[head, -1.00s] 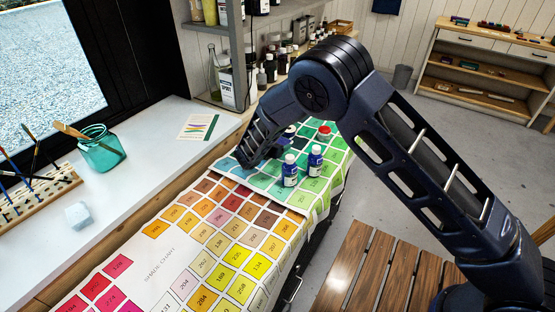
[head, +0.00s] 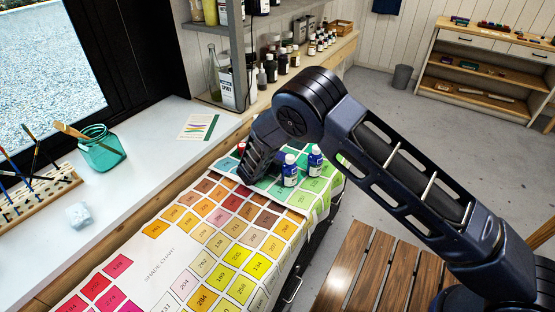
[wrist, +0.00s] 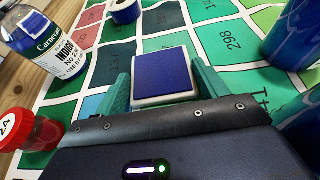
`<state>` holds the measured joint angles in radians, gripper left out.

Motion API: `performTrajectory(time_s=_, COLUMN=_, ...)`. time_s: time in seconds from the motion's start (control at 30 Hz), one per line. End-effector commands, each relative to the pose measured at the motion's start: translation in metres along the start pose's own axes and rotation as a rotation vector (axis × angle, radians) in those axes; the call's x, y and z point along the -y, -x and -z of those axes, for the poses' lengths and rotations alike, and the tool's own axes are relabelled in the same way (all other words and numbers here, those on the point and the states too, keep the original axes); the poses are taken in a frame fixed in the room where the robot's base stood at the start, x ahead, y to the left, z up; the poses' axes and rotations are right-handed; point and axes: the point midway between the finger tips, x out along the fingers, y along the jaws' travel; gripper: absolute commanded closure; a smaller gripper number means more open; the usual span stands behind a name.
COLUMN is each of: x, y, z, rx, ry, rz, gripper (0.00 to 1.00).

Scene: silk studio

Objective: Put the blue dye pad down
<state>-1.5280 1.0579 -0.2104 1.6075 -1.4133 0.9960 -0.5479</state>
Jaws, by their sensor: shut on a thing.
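The blue dye pad (wrist: 161,76) is a square blue pad in a pale tray, seen in the wrist view. My gripper (wrist: 162,86) has its two teal fingers on either side of the tray and is shut on it. The pad is over the green and teal squares of the shade chart cloth (head: 165,258). I cannot tell whether its underside touches the cloth. In the head view my arm hides the pad and fingertips.
Two blue bottles (head: 290,171) (head: 315,160) stand close on the right. An indigo bottle (wrist: 42,42), a red-lidded jar (wrist: 30,130) and a small blue-and-white item (wrist: 125,11) are also near. The white sill (head: 150,185) has clear space.

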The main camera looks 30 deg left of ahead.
Motion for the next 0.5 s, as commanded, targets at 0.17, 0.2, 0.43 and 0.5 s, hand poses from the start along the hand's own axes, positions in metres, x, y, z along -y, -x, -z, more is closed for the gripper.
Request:
performTrajectory(time_s=0.17, x=0.0001, y=-0.0011, z=0.0028, rx=0.000, ry=0.000, rz=0.000, gripper=0.20)
performTrajectory(time_s=0.2, x=0.0001, y=-0.0010, z=0.0027, rx=0.000, ry=0.000, rz=0.000, gripper=0.12)
performTrajectory(time_s=0.43, x=0.0001, y=-0.0009, z=0.0025, rx=0.000, ry=0.000, rz=0.000, gripper=0.06)
performTrajectory(time_s=0.5, x=0.0001, y=-0.0008, z=0.0022, rx=0.000, ry=0.000, rz=0.000, gripper=0.06)
